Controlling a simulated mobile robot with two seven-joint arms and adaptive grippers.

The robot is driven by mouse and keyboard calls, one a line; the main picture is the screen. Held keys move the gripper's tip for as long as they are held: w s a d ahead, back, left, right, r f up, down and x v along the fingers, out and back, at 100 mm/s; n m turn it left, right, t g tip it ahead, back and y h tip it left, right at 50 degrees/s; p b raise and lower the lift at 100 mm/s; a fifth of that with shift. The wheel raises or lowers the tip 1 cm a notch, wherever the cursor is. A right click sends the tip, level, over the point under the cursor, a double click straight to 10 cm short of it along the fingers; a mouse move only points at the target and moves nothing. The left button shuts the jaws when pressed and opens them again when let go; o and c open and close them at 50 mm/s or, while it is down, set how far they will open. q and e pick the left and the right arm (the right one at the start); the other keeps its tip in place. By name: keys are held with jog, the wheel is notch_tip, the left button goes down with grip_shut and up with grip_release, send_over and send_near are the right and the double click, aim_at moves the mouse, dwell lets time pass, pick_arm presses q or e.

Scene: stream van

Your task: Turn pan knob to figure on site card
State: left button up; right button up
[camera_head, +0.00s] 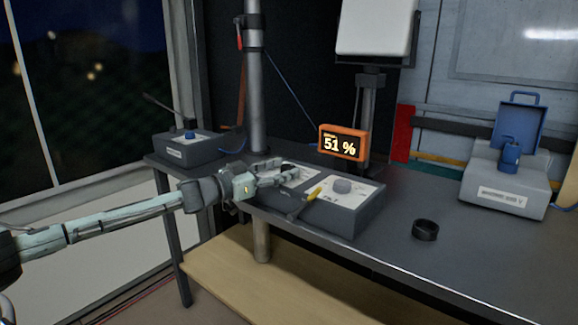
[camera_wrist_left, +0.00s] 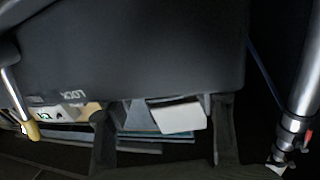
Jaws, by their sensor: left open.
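A dark control box (camera_head: 354,221) with a pale top panel stands at the table's near edge. A round grey knob (camera_head: 342,186) and a yellow-tipped lever (camera_head: 315,192) are on its right part; the small label is too blurred to read surely. My left gripper (camera_head: 284,176) is open over the box's left part. It hides much of what is there, and I cannot tell whether it touches a knob. In the left wrist view its dark fingers (camera_wrist_left: 165,135) stand apart, with a yellow lever tip (camera_wrist_left: 33,131) to the left. An orange-framed display (camera_head: 343,144) reads 51 %. I cannot make out a site card. My right gripper is out of view.
A vertical pole (camera_head: 256,90) stands behind my left gripper. A grey box with a blue switch (camera_head: 183,147) is at the far left. A black ring (camera_head: 425,230) and a grey box with a blue lid (camera_head: 505,185) are on the right. The table between them is clear.

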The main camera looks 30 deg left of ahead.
pick_arm(q)
jog(key=shift+w+d+r, duration=0.1)
jog(key=shift+w+d, duration=0.05)
jog(key=shift+w, duration=0.35)
jog(key=shift+w+d+p, duration=0.25)
jog(key=shift+w+p, duration=0.05)
jog(key=shift+w, duration=0.4)
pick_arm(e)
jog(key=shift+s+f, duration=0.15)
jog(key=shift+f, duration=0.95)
pick_arm(q)
jog(key=shift+c, duration=0.2)
